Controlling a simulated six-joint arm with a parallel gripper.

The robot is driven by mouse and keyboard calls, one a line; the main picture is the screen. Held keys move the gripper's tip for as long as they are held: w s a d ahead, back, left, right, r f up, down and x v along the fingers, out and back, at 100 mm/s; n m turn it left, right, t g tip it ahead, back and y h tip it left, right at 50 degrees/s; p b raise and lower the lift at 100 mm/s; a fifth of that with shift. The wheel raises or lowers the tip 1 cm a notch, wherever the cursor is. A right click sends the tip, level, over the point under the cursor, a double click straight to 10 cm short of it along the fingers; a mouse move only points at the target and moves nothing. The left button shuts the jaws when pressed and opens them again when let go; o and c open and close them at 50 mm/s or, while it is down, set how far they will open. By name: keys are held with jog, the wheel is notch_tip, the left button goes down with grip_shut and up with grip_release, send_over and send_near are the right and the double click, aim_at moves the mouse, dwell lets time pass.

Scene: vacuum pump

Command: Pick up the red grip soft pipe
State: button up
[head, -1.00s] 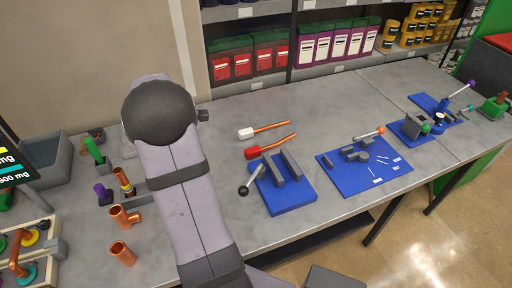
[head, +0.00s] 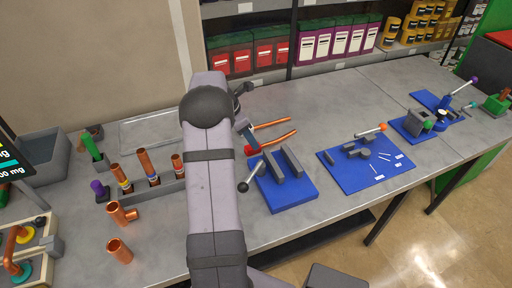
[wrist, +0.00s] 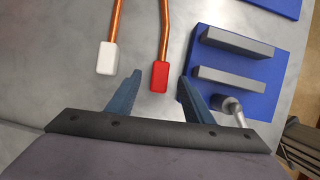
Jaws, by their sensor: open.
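The red grip soft pipe is a copper pipe with a red block at its near end, lying on the grey table. Its red grip (wrist: 159,76) lies ahead of and between my open gripper fingers (wrist: 158,92) in the wrist view, nearer the middle than either finger. In the head view the copper part (head: 277,140) shows and the red grip is partly hidden by my gripper (head: 246,133). The white grip pipe (wrist: 107,58) lies to its left, beside my left finger. My gripper holds nothing.
A blue vise base (head: 292,199) with grey jaws and a lever stands close to the right of the red grip. Another blue board (head: 350,177) with small parts lies further right. Upright copper pipes (head: 148,166) stand in a grey holder at left.

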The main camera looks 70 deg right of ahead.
aim_at(262, 146)
jog(key=shift+p+x, duration=1.3)
jog(key=shift+x, duration=1.3)
grip_shut()
